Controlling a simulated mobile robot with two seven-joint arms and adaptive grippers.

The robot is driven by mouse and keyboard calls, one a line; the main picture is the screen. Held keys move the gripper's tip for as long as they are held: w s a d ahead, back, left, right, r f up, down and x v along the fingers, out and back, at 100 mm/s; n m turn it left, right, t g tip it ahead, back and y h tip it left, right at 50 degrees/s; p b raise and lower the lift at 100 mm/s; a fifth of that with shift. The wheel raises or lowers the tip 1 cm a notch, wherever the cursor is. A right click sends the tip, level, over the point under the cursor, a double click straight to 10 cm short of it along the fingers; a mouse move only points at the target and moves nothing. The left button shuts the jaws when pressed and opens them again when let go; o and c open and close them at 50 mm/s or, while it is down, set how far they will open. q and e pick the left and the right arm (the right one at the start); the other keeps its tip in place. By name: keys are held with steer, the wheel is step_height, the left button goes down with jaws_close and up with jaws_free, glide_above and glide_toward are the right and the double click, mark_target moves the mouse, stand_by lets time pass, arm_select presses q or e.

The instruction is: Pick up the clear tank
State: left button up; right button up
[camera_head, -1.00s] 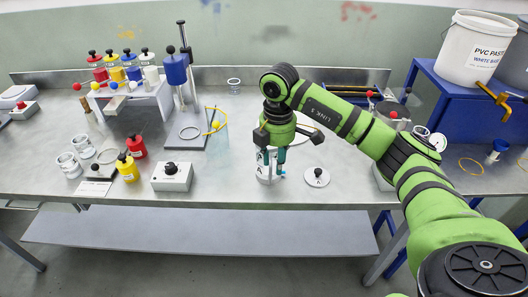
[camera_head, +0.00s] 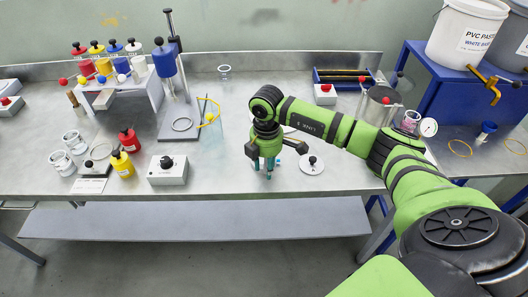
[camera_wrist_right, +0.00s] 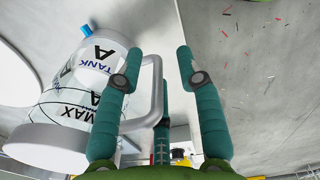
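The clear tank (camera_wrist_right: 78,112) shows at the left of the right wrist view, with a white rim, a blue fitting, a MAX line and the words TANK A. Its pale grey handle (camera_wrist_right: 157,98) stands between my right gripper's teal fingers. My right gripper (camera_wrist_right: 158,80) is open, its fingers spread around the handle with gaps showing; I cannot tell whether any finger touches it. In the head view my right gripper (camera_head: 264,164) points down at the bench and hides nearly all of the tank. My left gripper is not in view.
A white lid marked A (camera_head: 311,167) with a black knob lies just right of the gripper. A grey control box (camera_head: 168,174) and a yellow bottle (camera_head: 125,166) stand to the left. A stand with a blue motor (camera_head: 167,62) is behind left. The bench front (camera_head: 225,184) is clear.

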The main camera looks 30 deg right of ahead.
steer(key=shift+s, duration=0.1)
jaws_close()
jaws_free()
